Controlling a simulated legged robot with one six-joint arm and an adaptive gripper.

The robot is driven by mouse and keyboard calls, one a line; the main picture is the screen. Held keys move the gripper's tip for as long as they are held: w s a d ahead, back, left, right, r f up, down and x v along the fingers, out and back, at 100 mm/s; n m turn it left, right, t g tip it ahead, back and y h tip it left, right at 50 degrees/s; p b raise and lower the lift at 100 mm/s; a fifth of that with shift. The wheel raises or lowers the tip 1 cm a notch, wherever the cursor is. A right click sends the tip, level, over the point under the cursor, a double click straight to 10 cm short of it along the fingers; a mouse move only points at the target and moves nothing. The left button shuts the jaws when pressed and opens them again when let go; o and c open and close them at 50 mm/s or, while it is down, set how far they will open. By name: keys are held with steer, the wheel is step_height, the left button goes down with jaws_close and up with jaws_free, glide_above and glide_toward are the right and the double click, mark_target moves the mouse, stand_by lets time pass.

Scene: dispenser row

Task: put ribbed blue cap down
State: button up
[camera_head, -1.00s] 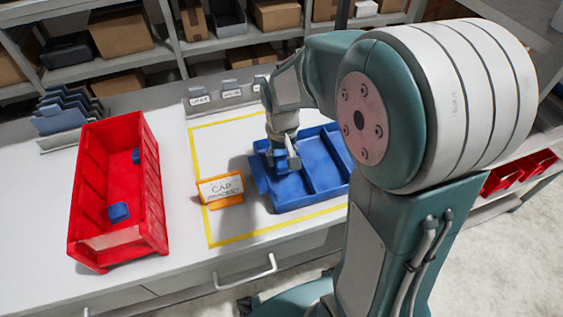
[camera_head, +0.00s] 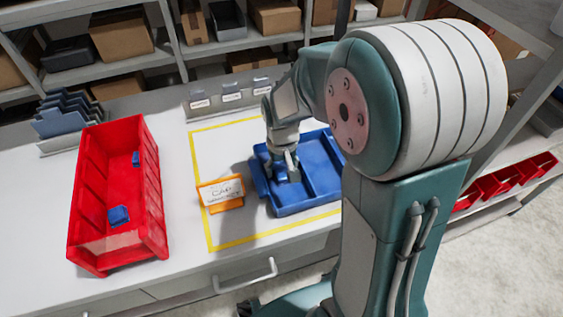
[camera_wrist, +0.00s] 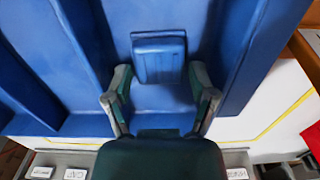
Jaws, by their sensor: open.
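The ribbed blue cap (camera_wrist: 158,58) lies in the left compartment of the blue tray (camera_head: 312,207), against the blue floor. In the wrist view it sits between the fingertips of my gripper (camera_wrist: 160,72), with a gap on each side. My gripper is open and reaches down into the tray. In the head view the gripper (camera_head: 287,172) covers much of the cap, so its ribs cannot be made out there.
A red bin (camera_head: 117,247) at the left holds two blue caps. An orange-framed sign (camera_head: 221,193) reading CAP stands left of the tray. Yellow tape (camera_head: 232,243) marks the area around the tray. A grey rack (camera_head: 68,122) stands at the back left.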

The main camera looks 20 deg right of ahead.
mark_target(281, 168)
step_height(281, 168, up, 11)
steer(key=s+r+t, duration=0.2)
steer(key=s+r, duration=0.1)
steer(key=s, duration=0.4)
steer(key=s+r+t, duration=0.3)
steer(key=s, duration=0.5)
steer(key=shift+r+t, duration=0.2)
steer(key=shift+t, duration=0.1)
steer(key=shift+a, duration=0.1)
steer(key=shift+c, duration=0.9)
steer(key=shift+s, duration=0.1)
steer(key=shift+c, duration=0.2)
